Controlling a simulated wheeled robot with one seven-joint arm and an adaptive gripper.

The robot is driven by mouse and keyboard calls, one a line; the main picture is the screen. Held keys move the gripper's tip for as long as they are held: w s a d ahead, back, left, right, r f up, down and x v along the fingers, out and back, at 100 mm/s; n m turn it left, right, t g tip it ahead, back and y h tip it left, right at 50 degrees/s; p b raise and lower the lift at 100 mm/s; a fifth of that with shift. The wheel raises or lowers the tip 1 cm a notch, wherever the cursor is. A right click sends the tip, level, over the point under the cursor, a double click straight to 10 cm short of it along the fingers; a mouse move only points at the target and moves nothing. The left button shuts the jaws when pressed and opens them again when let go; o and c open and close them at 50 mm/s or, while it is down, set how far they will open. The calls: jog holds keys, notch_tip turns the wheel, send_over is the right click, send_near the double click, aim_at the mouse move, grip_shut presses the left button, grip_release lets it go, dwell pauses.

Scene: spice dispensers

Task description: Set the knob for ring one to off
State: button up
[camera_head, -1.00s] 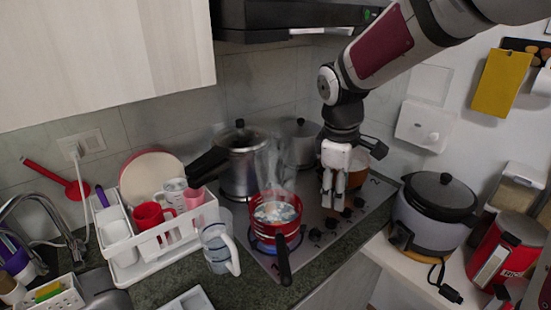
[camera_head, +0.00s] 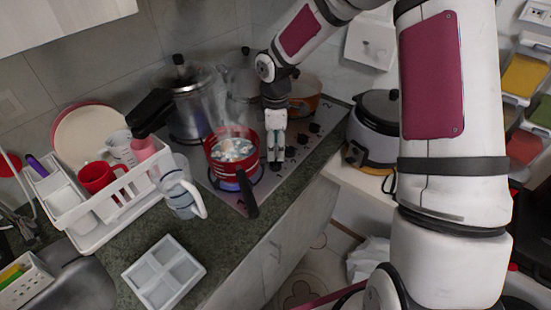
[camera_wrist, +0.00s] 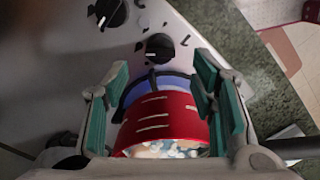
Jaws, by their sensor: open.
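In the head view my gripper (camera_head: 276,158) points down over the front right strip of the stove, right of the red pot. In the wrist view my gripper (camera_wrist: 163,76) has its two green-padded fingers apart, with nothing held between them. A black knob (camera_wrist: 159,47) with a white pointer mark lies ahead of the fingertips, roughly centred between them. A second black knob (camera_wrist: 111,13) is farther up and left. In the head view several black knobs (camera_head: 303,139) run along the stove's right side. I cannot tell which belongs to ring one.
A steaming red pot (camera_head: 232,155) stands over a blue flame (camera_head: 229,186), its black handle (camera_head: 246,198) jutting over the counter. It also shows between the fingers in the wrist view (camera_wrist: 165,112). A pressure cooker (camera_head: 193,100) and an orange pan (camera_head: 304,93) stand behind.

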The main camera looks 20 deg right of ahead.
aim_at(275, 164)
jog(key=shift+f, duration=3.05)
jog(key=c, duration=1.2)
